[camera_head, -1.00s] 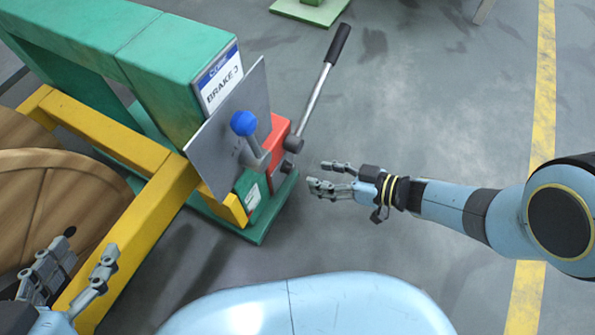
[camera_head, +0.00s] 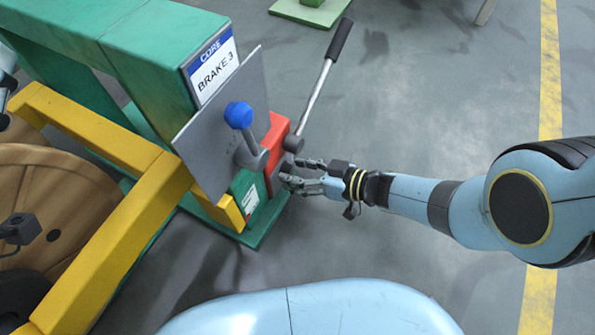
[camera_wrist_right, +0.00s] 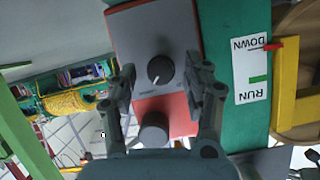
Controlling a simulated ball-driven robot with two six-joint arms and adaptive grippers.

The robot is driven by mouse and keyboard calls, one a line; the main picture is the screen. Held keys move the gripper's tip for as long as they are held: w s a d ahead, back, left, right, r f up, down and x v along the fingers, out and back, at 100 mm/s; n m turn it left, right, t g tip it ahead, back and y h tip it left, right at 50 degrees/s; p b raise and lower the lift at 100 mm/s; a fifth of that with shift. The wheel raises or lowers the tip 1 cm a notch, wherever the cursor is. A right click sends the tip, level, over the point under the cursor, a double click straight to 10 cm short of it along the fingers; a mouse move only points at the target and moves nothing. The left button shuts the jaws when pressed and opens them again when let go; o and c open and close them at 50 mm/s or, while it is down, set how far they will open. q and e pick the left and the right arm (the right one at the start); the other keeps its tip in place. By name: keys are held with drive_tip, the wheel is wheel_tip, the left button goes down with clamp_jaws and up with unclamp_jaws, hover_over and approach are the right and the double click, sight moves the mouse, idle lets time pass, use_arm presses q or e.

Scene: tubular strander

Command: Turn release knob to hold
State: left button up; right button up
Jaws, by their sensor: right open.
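The release knob (camera_wrist_right: 160,69) is a round dark knob with a white pointer line on a grey panel in the right wrist view. The pointer aims up and slightly right there; the small print by it is unreadable. My right gripper (camera_wrist_right: 161,84) is open, its fingers on either side of the knob with visible gaps. In the head view my right gripper (camera_head: 300,174) is beside the red box (camera_head: 278,135), below the long lever's pivot; the knob is not clearly visible there.
A long black-handled lever (camera_head: 322,85) rises from its pivot near my right gripper. A blue-balled lever (camera_head: 240,116) stands before a grey plate (camera_head: 205,135). A RUN/DOWN label (camera_wrist_right: 251,70) sits on the green housing. Floor to the right is clear.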

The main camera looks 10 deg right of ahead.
use_arm(q)
drive_tip(key=shift+r, duration=0.35)
use_arm(e)
drive_tip(key=shift+w+a, duration=0.1)
clamp_jaws()
drive_tip(key=shift+f+n+t, duration=0.1)
drive_tip(key=shift+n+t, duration=0.3)
drive_tip(key=shift+n, duration=0.4)
drive_tip(key=shift+h, duration=0.4)
use_arm(q)
wheel_tip(320, 180, up, 9)
drive_tip(key=s+d+m+t+h+b, duration=0.1)
drive_tip(key=m+t+h, duration=0.1)
drive_tip(key=t+h, duration=0.1)
drive_tip(key=shift+m+t+h+b, duration=0.3)
drive_tip(key=shift+t+h, duration=0.1)
drive_tip(key=shift+t, duration=0.2)
use_arm(e)
drive_tip(key=shift+s+n+t+h, duration=0.2)
drive_tip(key=shift+n+t+h, duration=0.2)
drive_tip(key=shift+n+t, duration=0.95)
